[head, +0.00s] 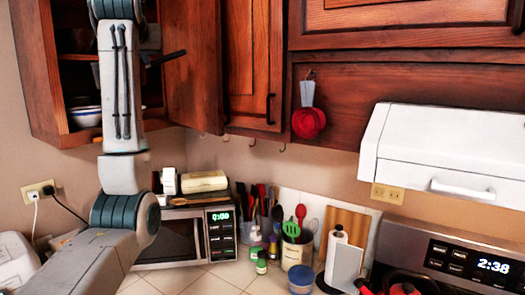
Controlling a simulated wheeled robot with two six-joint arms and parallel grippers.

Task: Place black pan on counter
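A black handle (166,59) sticks out from the open upper left cabinet (75,75), beside my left forearm. It looks like a pan handle, but the pan's body is mostly hidden behind my arm and in the dark cabinet. My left arm rises from the lower left and crosses in front of the cabinet opening. Its wrist is at the top edge of the head view, and its fingers cannot be made out. My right gripper is not in view. The tiled counter (212,285) shows at the bottom, in front of the microwave.
The open cabinet door (192,70) stands right of the handle. Bowls (85,116) sit inside the cabinet. A microwave (180,238), utensil crock (297,249), blue-lidded container (300,279) and paper towel holder (338,262) occupy the counter. The stove (470,262) is at right.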

